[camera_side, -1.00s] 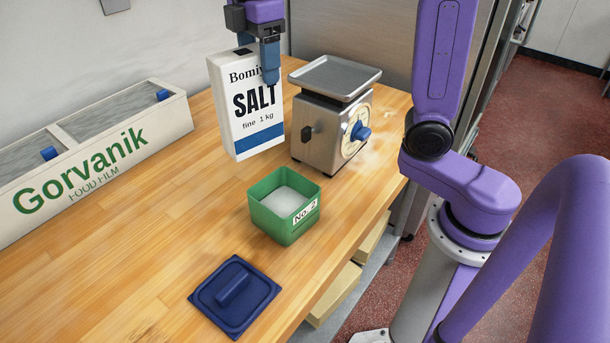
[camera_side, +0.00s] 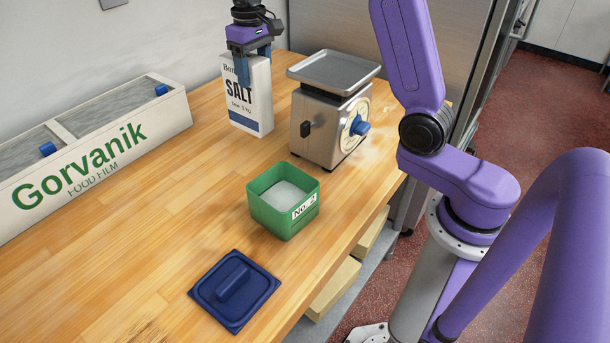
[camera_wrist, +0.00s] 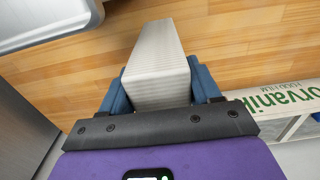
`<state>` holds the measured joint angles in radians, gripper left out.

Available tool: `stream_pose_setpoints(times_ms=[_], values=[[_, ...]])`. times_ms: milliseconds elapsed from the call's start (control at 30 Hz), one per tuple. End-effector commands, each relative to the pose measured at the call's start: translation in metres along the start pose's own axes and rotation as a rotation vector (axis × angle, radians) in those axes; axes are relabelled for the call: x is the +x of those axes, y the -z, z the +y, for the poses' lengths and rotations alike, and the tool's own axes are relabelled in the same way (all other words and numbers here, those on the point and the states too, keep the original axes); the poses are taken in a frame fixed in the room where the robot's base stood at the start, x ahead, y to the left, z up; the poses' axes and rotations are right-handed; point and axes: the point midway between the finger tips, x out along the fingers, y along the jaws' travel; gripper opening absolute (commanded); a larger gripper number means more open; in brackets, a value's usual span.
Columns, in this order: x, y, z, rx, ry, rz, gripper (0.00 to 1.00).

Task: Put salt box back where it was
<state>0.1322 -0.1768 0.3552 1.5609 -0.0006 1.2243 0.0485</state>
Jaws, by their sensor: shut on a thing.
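The white salt box (camera_side: 248,101), with black lettering and a blue band, is upright at the back of the wooden counter, left of the scale. My gripper (camera_side: 254,66) is shut on its upper part from above, with a blue finger on each side. In the wrist view the box (camera_wrist: 158,62) lies between the two fingers of my gripper (camera_wrist: 160,88), its side running down toward the wood. Its base looks at or very near the counter; I cannot tell whether it touches.
A metal scale (camera_side: 322,130) with a tray stands close right of the box. A green tub (camera_side: 272,217) of white powder and a blue lid (camera_side: 236,290) are nearer the front. A Gorvanik film dispenser (camera_side: 100,150) lies along the wall. The counter (camera_side: 150,230) between is clear.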

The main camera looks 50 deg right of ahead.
Motion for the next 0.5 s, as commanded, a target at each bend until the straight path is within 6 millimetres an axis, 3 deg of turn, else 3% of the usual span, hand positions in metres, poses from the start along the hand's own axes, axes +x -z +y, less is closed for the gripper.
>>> stream_pose_setpoints(times_ms=[167, 500], values=[[-0.003, 0.0, 0.0, -0.002, 0.0, 0.001, 0.14], [-0.031, 0.0, -0.001, -0.003, 0.0, 0.002, 0.14]])
